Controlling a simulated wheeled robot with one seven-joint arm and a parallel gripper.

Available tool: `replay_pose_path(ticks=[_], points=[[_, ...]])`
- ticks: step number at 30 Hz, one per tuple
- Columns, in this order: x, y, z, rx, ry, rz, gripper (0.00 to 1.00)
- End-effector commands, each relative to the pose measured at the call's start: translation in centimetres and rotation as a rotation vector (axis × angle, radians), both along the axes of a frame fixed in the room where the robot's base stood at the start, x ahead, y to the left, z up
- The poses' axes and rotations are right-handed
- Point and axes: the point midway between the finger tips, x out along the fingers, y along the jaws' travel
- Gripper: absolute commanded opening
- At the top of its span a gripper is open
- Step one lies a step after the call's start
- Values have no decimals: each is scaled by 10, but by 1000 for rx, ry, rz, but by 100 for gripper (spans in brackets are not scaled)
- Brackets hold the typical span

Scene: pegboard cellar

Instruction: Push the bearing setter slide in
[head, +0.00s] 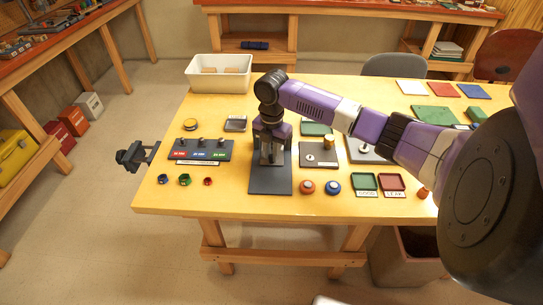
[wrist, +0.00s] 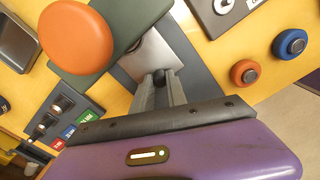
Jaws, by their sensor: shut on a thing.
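The bearing setter stands on the yellow table in front of me; its dark base plate (head: 270,181) shows below my arm. In the wrist view its silver slide plate (wrist: 150,54) lies on the grey base, with a small dark knob (wrist: 160,78) at its near end. A large orange disc (wrist: 76,38) on a dark green-grey part rises beside and partly over it. My gripper (wrist: 163,88) points down, its two fingers shut on the dark knob. In the head view my gripper (head: 270,150) hides most of the setter and the slide.
A switch panel (head: 200,150) is left of the setter. A grey plate with a brass post (head: 320,155) is right. A white bin (head: 219,74) stands at the back left.

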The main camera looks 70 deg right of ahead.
Motion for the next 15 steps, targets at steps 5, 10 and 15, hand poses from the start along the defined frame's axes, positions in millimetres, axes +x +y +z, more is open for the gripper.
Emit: replay_pose_path(ticks=[5,10,15], points=[[0,-5,1,-12,-5,-5,39],[1,-3,1,-9,-5,-4,40],[1,-3,2,-8,-5,-3,40]])
